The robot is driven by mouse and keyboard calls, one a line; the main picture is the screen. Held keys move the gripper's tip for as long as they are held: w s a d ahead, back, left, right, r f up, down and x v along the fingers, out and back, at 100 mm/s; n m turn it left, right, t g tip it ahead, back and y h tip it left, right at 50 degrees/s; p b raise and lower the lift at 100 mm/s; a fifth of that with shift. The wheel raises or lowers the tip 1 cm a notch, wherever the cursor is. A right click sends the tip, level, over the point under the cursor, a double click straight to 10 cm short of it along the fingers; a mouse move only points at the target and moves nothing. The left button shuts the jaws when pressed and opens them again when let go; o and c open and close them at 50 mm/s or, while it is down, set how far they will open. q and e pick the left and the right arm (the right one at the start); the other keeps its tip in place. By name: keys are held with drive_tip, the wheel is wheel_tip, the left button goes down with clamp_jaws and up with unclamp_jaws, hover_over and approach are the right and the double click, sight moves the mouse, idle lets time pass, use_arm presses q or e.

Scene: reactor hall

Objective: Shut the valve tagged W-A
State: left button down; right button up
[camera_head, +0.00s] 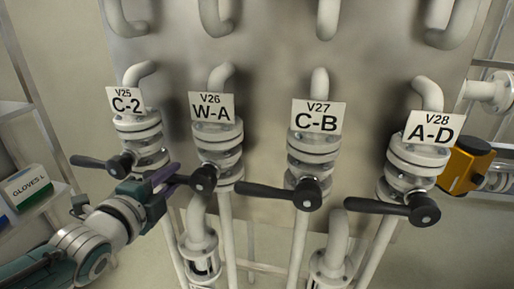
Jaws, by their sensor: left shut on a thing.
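The valve tagged W-A (217,140) is second from left in the head view, on a vertical white pipe, with a white tag reading V26 W-A (213,108). Its black lever (204,180) runs left from the hub, roughly across the pipe. My left gripper (165,181) comes in from the lower left and is shut on the outer end of this lever. The fingers hide the lever's tip. My right gripper is not in view.
Similar valves tagged C-2 (140,138), C-B (315,150) and A-D (420,160) stand alongside, their black levers also pointing left. My gripper is close to the C-2 lever (95,163). An orange housing (465,166) is at right. A shelf with a gloves box (28,187) is at left.

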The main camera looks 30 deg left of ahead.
use_arm(q)
drive_tip(key=shift+w+r, duration=0.1)
drive_tip(key=shift+r, duration=0.4)
drive_tip(key=c, duration=0.7)
unclamp_jaws()
drive_tip(key=shift+f, duration=0.2)
drive_tip(key=shift+s, duration=0.35)
drive_tip(key=p+v, duration=0.3)
drive_tip(key=v, duration=0.6)
drive_tip(key=shift+s+d, duration=0.1)
drive_tip(key=shift+s, duration=0.05)
